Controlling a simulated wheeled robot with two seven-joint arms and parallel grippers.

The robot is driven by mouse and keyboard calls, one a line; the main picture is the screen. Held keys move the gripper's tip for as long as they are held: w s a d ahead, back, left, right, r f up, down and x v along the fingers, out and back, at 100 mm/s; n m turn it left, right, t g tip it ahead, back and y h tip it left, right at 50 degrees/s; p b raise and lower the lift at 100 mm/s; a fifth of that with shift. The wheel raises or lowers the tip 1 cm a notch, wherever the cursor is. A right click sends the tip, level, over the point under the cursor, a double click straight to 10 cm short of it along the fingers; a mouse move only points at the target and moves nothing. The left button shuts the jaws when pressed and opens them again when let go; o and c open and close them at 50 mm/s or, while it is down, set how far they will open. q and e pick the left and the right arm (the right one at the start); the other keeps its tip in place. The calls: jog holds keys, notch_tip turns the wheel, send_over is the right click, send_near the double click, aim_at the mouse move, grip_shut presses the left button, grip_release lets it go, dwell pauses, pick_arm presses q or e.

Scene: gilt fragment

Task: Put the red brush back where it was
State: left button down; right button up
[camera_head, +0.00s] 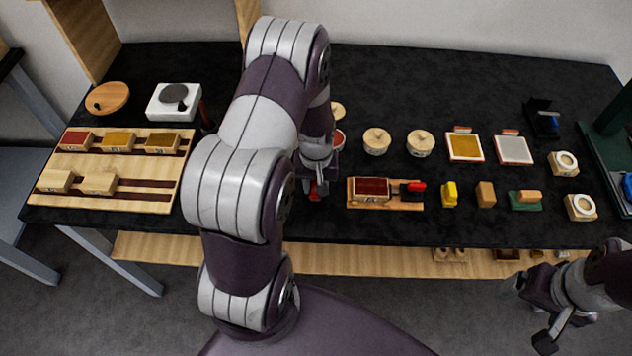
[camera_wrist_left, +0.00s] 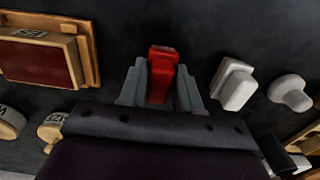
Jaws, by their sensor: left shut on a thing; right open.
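The red brush (camera_wrist_left: 162,72) is between the two grey fingers of my left gripper (camera_wrist_left: 160,88) in the left wrist view. The left gripper is shut on it. In the head view a small red part of the brush (camera_head: 316,191) shows below my left gripper (camera_head: 311,184), near the front of the black table, left of a wooden board (camera_head: 397,207). My arm hides much of the table around it. I cannot tell whether the brush touches the table. My right gripper (camera_head: 545,314) is open and empty, low at the right, in front of the table.
The board holds a dark red box (camera_head: 372,187) and a red-and-black item (camera_head: 413,188). A wooden rack (camera_head: 112,166) with several boxes is at the left. Round lidded pots (camera_head: 376,141), framed pads (camera_head: 464,147) and small blocks (camera_head: 485,194) stand right. Bare black table lies behind.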

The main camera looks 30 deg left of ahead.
pick_arm(q)
jog(key=shift+s+f, duration=0.1)
jog(key=shift+f, duration=0.05)
jog(key=c, duration=0.8)
grip_release()
